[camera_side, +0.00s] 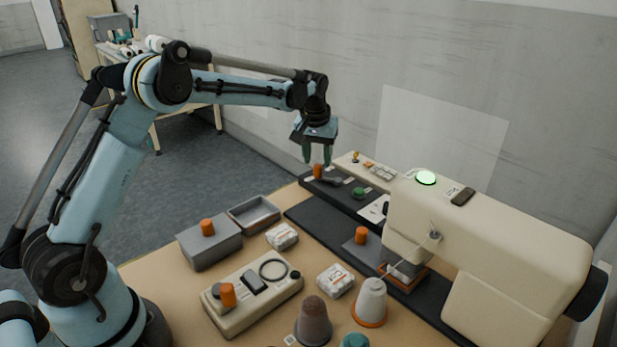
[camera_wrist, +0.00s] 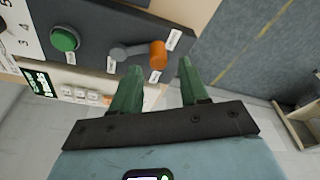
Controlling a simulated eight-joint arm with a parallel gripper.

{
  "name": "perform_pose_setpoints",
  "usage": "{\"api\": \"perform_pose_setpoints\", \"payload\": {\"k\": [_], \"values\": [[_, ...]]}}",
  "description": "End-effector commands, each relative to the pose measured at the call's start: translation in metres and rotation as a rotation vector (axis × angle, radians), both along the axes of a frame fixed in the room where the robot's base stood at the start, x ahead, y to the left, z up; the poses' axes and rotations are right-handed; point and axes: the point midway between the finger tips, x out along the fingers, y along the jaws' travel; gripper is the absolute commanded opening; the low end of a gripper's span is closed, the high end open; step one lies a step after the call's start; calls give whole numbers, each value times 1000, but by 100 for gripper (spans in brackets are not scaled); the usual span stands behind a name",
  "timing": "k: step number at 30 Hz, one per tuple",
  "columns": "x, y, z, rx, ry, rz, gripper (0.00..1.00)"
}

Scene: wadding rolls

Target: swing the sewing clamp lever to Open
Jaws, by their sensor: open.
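A grey lever (camera_wrist: 133,51) with an orange knob (camera_wrist: 158,55) is on the dark panel in the wrist view. In the side view its orange knob (camera_side: 317,171) is at the panel's far left end. Small white labels sit around it, too small to read, so I cannot tell which one says Open. My gripper (camera_wrist: 161,66) is open, with its two green fingers apart and the knob in line with the gap between them. In the side view my gripper (camera_side: 317,157) points down right at the knob; contact cannot be told.
A green knob (camera_wrist: 65,38) is beside the lever on the panel. The cream sewing machine (camera_side: 490,235) stands to the right, with another orange knob (camera_side: 361,235) near its needle. A grey box (camera_side: 209,245), a control box (camera_side: 255,300) and cones occupy the table front.

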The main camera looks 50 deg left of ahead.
Motion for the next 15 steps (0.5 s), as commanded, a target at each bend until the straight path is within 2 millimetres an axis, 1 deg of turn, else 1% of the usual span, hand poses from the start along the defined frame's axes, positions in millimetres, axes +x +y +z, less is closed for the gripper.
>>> {"api": "perform_pose_setpoints", "payload": {"k": [9, 15], "values": [[0, -1, 24, -1, 0, -1, 45], [0, -1, 34, -1, 0, -1, 45]]}}
